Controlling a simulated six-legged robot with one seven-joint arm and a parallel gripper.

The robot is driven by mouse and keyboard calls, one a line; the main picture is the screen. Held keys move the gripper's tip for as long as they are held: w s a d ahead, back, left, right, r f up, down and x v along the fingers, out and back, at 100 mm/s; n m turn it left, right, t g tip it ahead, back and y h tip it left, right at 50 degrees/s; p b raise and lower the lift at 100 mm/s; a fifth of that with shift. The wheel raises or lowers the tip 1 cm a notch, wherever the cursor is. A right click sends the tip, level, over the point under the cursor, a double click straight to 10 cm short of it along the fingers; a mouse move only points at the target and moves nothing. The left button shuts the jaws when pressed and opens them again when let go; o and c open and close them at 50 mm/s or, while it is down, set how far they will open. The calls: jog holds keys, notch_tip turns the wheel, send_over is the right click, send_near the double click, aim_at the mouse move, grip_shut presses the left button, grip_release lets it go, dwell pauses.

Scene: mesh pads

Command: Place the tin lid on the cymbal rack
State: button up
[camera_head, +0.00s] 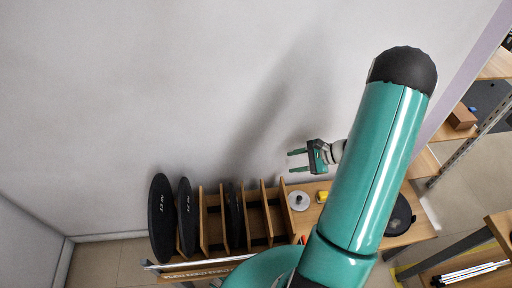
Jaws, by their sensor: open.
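The cymbal rack (203,228) is a wooden rack with upright dividers at the lower middle. Black discs stand on edge in its left part, and another dark disc (235,215) stands between dividers near its middle. The slots to the right of that look empty. A small round silver-white disc with a dark centre, which looks like the tin lid (298,203), lies on the wooden surface just right of the rack. My gripper (289,161) is open and empty, above and behind the lid, with its fingers pointing left. My arm hides part of the surface.
A small yellow item (321,197) lies right of the lid. A black round pad (400,215) lies further right, partly behind my arm. A plain wall rises behind the rack. Shelves with a brown box (462,117) stand at the right.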

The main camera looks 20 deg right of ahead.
jog(key=s+a+r+n+g+h, duration=0.1)
jog(key=a+r+n+g+h, duration=0.15)
jog(key=a+r+n, duration=0.4)
jog(key=s+a+r+n+g+h, duration=0.1)
jog(key=s+a+r+n+g, duration=0.2)
jog(key=a+r, duration=0.65)
jog(key=s+a+r+n+t+h, duration=0.2)
jog(key=s+r+n, duration=0.2)
jog(key=r, duration=0.4)
jog(key=s+a+r+n+t+h, duration=0.2)
jog(key=s+a+r+n+h, duration=0.1)
jog(key=r+n, duration=0.3)
notch_tip(320, 180, up, 2)
jog(key=shift+s+h, duration=0.35)
jog(key=shift+s, duration=0.55)
